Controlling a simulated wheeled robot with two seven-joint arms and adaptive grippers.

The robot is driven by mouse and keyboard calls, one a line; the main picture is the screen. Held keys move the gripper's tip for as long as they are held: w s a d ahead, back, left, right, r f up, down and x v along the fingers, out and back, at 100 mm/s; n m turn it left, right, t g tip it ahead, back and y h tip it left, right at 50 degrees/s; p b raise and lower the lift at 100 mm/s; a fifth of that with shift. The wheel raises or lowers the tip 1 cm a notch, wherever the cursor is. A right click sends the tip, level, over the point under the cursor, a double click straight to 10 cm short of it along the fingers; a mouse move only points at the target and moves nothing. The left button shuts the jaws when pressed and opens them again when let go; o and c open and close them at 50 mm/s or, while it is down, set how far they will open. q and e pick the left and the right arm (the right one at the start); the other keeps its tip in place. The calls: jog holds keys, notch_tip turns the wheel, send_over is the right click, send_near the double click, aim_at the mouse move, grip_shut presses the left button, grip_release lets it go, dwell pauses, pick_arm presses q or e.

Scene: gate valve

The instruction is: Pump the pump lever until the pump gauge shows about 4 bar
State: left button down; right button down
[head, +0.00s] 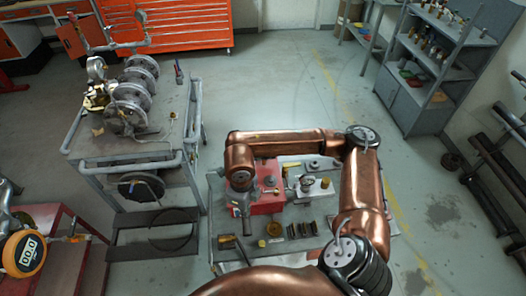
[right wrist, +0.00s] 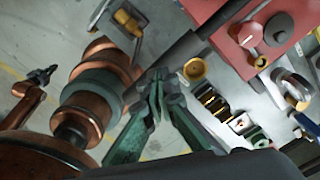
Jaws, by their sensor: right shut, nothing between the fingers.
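The red pump body (head: 266,200) stands on a grey cart in the middle of the head view, and its red side also shows in the right wrist view (right wrist: 282,32). The dark pump lever (right wrist: 190,48) slants down from beside it. My right gripper (right wrist: 158,82) is shut and empty, its fingertips close to the lever's lower end; I cannot tell whether they touch. In the head view the right gripper (head: 247,234) is small and blends with the lever. A small round gauge-like fitting (head: 307,184) sits right of the pump; its reading is illegible. My left gripper is not seen.
A yellow cap (right wrist: 194,69) and several dark blocks (right wrist: 214,103) lie near the lever. An orange digital gauge (head: 22,253), apparently showing zeros, stands at lower left. A valve cart (head: 135,150) is at left. Open floor lies behind the pump cart.

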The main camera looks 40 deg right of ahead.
notch_tip(320, 180, up, 9)
jog(key=p, duration=0.4)
jog(key=shift+r, duration=0.15)
dwell(1.2)
jog(key=shift+f+b, duration=1.7)
jog(key=shift+f, duration=0.45)
jog(key=shift+r, duration=0.2)
jog(key=shift+r, duration=0.1)
jog(key=shift+r+p, duration=1.05)
jog(key=shift+r, duration=0.9)
